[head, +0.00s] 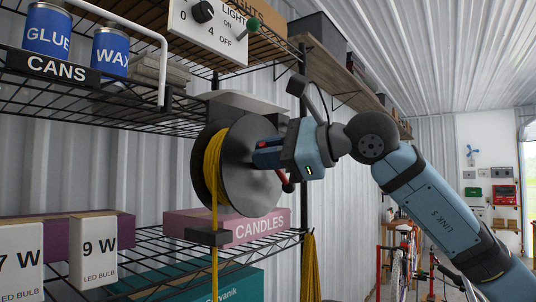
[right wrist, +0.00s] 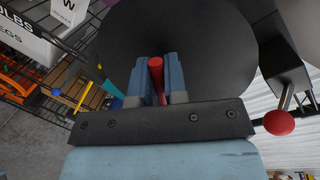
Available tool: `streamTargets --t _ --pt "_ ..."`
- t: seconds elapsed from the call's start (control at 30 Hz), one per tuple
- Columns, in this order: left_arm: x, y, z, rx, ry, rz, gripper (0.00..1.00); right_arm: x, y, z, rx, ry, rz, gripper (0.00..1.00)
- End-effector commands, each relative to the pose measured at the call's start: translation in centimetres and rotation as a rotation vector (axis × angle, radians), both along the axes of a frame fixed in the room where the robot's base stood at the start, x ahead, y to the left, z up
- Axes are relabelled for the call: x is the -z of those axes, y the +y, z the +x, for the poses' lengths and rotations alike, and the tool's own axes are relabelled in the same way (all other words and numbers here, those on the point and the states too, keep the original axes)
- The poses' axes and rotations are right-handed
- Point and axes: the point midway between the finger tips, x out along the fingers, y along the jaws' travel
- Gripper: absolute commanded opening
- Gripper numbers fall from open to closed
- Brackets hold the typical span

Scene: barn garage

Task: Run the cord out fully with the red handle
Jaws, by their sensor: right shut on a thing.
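The dark grey reel (head: 246,190) is mounted under a bracket at the shelf rack, with yellow cord (head: 212,165) wound on its left side. The cord hangs down past a black block (head: 207,236) and on below the shelf. My right gripper (head: 258,152) is at the reel's right face. In the right wrist view its two blue fingers are shut on the red handle (right wrist: 156,72), which stands between them in front of the reel disc (right wrist: 195,30). A lever with a red ball knob (right wrist: 279,122) is beside the gripper; the knob also shows in the head view (head: 288,187). My left gripper is not in view.
A purple candles box (head: 258,228) is under the reel. Bulb boxes (head: 93,250) stand on the lower left shelf and cans (head: 47,28) above. A switch panel (head: 211,28) is over the reel. More yellow cord (head: 309,265) hangs at the right.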

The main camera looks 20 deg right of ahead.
Motion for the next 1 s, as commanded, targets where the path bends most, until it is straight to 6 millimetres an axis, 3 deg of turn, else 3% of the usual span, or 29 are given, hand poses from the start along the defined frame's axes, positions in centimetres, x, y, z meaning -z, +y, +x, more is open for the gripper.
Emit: streamTargets --t 0.03,0.07,0.17,0.57,1.0 --pt "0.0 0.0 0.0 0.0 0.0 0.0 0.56 0.0 0.0 0.0 0.001 -0.003 -0.004 0.0" --pt "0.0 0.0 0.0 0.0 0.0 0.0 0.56 0.0 0.0 0.0 0.001 -0.003 -0.004 0.15" --pt "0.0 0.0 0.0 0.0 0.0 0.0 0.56 0.0 0.0 0.0 0.001 -0.002 -0.004 0.38" --pt "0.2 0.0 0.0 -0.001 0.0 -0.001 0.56 0.0 -0.7 -0.6 0.002 -0.001 -0.001 0.38" --pt "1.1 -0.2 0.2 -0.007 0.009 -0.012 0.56 -0.9 -7.6 -6.7 0.004 -0.003 -0.002 0.38"
